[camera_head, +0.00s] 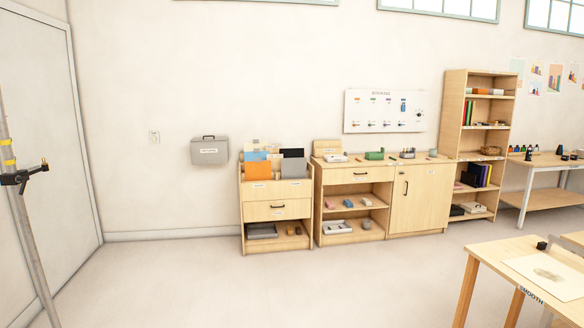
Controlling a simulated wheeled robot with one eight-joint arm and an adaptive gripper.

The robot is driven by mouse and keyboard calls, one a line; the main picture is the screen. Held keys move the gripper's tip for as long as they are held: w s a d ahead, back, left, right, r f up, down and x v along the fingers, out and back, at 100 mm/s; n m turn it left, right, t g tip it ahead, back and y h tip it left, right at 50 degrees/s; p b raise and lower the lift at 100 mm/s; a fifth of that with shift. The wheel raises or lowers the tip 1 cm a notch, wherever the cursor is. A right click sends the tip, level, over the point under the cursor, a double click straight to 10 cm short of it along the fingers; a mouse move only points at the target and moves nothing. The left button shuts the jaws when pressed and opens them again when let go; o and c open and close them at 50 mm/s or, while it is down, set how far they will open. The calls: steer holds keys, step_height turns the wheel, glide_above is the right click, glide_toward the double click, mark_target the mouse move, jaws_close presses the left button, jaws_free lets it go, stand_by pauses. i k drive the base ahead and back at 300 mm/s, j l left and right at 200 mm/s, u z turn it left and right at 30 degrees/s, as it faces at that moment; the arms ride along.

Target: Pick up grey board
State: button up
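A grey board (293,168) stands upright at the right side of the open top rack of the left wooden cabinet (277,210). An orange board (258,170) stands to its left, and a dark board (292,153) shows just behind it. The lower edge of the grey board is hidden by the rack's front panel. My gripper is not in view.
A grey box (209,151) hangs on the wall left of the cabinet. A metal pole (27,220) with a black clamp stands at the far left. A wooden table (490,256) fills the lower right. The floor (210,275) before the cabinets is clear.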

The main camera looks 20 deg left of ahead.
mark_target(294, 168)
steer(key=i+j+u, duration=0.3)
steer(key=i, duration=0.15)
steer(key=i+j+u, duration=0.3)
steer(key=i, duration=0.15)
steer(key=i+u, duration=0.45)
steer(key=i, duration=2.1)
steer(key=i+z, duration=0.15)
steer(key=i, duration=0.3)
steer(key=i+j+z, duration=0.15)
steer(key=i, duration=0.3)
steer(key=i+z, duration=0.15)
steer(key=i, duration=0.25)
steer(key=i+j+z, duration=0.15)
steer(key=i, duration=0.3)
steer(key=j, duration=0.1)
